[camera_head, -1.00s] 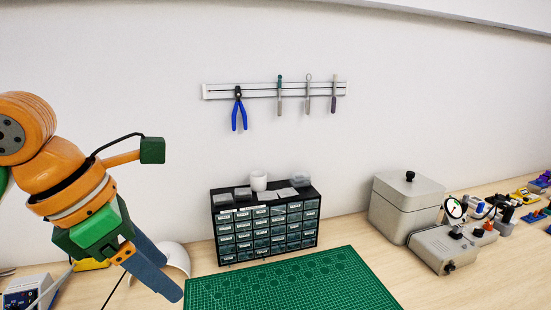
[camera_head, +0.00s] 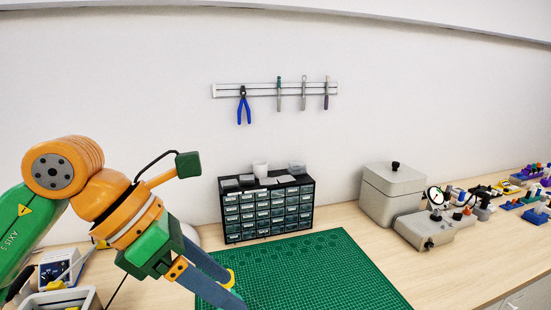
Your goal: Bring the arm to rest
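My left arm comes in from the left with an orange wrist and a green gripper body. My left gripper (camera_head: 235,291) is over the left part of the green cutting mat (camera_head: 330,268). Its two blue-grey fingers point down to the right and stand apart, with green mat showing between them. A small yellow piece (camera_head: 231,278) shows at the fingertips; I cannot tell whether it lies on the mat or belongs to the finger. My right gripper is not in view.
A black drawer cabinet (camera_head: 268,214) stands behind the mat. A grey lidded box (camera_head: 388,195) and a gauge device (camera_head: 430,229) stand to the right. A blue-white device (camera_head: 62,265) and a grey bin (camera_head: 62,299) are at left. Tools hang on a wall rail (camera_head: 275,90).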

